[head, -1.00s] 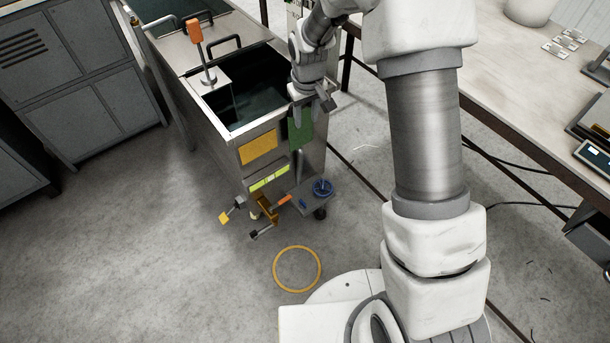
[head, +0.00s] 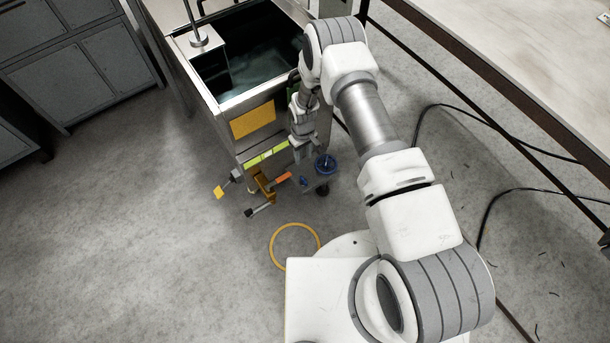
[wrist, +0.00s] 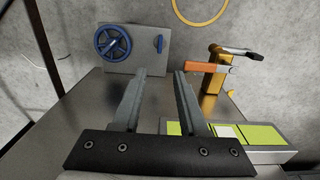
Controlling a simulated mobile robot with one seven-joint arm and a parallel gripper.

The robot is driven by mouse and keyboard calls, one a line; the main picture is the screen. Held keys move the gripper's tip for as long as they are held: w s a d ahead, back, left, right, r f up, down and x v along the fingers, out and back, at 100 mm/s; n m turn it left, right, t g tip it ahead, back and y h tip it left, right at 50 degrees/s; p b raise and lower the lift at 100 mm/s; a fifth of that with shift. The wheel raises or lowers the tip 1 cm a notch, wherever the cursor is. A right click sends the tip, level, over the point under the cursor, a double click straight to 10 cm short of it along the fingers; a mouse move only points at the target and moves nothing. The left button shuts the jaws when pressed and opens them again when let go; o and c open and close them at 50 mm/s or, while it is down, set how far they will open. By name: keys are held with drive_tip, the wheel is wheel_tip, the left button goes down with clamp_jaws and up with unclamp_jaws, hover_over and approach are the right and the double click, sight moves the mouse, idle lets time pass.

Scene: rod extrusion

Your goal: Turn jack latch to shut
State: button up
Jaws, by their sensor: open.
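A gold jack bracket (head: 262,187) sits low on the front of the metal tank cart, with an orange-handled lever (head: 284,178) sticking out to its right. In the wrist view the gold bracket (wrist: 214,82) and the orange handle (wrist: 206,69) lie to the right of my fingers. I cannot tell for sure which part is the latch. My gripper (wrist: 162,75) is open with nothing between its fingers. In the head view my gripper (head: 301,152) points down in front of the tank, above and right of the orange handle, apart from it.
A grey plate (head: 320,180) with a blue handwheel (head: 325,164) and a small blue knob (wrist: 159,43) lies just ahead of the fingers. A black-tipped lever (head: 262,208) projects from the jack. A yellow ring (head: 295,246) lies on open floor in front.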

sight(303, 180)
wheel_tip(303, 180, down, 17)
drive_tip(key=b, duration=0.5)
drive_tip(key=shift+r, duration=0.1)
clamp_jaws()
